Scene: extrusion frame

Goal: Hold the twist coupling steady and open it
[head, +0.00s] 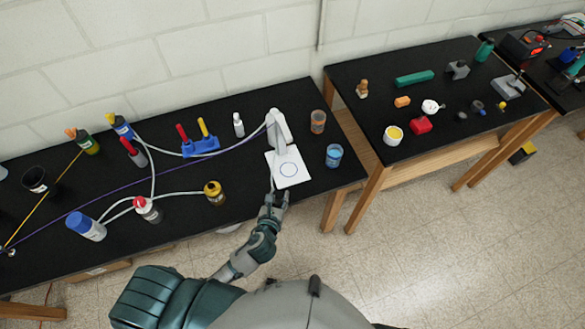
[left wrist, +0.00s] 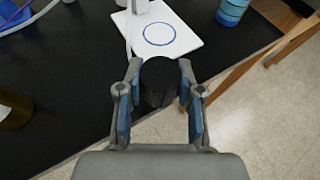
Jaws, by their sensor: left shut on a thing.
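My left gripper (head: 275,200) reaches from below to the front edge of the black table, just in front of the white pad. In the left wrist view the same gripper (left wrist: 159,95) is shut on a black round-topped cylinder (left wrist: 158,80), one finger on each side. This cylinder seems to be the twist coupling, but its lower part is hidden between the fingers and no joint line shows. In the head view it cannot be made out. My right gripper is in neither view.
The white pad (head: 289,180) with a blue ring lies by a white stand (head: 279,130). A blue jar (head: 334,156) and a brown jar (head: 318,122) stand right of it. Bottles with pale tubing, including an amber one (head: 215,193), stand left. Floor is open in front.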

